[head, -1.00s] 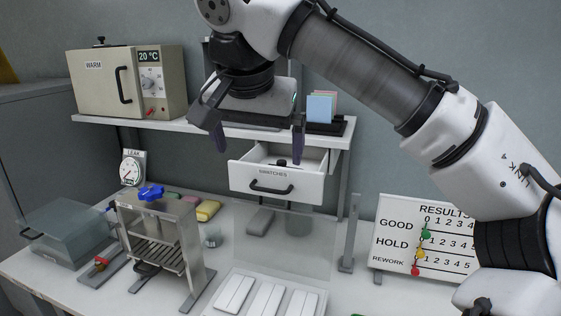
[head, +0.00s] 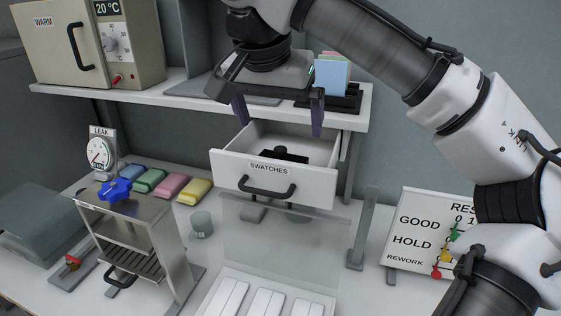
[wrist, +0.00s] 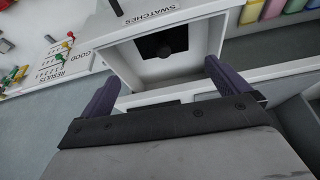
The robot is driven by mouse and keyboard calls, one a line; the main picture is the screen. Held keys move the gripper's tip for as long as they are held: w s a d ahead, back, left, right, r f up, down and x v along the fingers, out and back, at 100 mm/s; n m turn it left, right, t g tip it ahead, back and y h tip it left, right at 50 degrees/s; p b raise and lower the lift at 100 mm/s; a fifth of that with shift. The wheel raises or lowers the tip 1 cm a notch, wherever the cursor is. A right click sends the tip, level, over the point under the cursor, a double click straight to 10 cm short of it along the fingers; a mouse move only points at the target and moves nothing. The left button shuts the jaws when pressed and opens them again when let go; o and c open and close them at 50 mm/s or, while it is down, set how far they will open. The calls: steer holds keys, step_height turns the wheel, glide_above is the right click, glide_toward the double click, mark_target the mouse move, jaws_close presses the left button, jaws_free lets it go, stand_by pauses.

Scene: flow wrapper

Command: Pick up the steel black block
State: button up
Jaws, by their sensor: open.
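A black block (head: 283,155) with a small raised part on top lies inside the open drawer marked SWATCHES (head: 272,180). It also shows as a dark shape in the wrist view (wrist: 163,42), toward the far end of the drawer's white interior. My gripper (head: 279,116) is open and empty, above the drawer and apart from the block. In the wrist view its two purple-grey fingers (wrist: 160,76) are spread wide, with the drawer between and beyond them. The block's lower part is hidden in the head view by the drawer front.
The shelf (head: 200,108) above the drawer carries the WARM oven (head: 95,45) and a rack of coloured cards (head: 331,75). Below are a steel rack (head: 135,235), coloured packs (head: 170,186), a clear cup (head: 201,225) and a results board (head: 420,235).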

mark_target(280, 148)
steer(key=x, duration=0.3)
steer(key=shift+a+p+x, duration=0.2)
steer(key=shift+p+x, duration=0.35)
steer(key=shift+x, duration=0.85)
steer(key=shift+a+p+x, duration=0.2)
steer(key=shift+p+x, duration=0.3)
steer(key=shift+x, duration=0.9)
steer(key=shift+c, duration=0.4)
steer(key=c, duration=1.5)
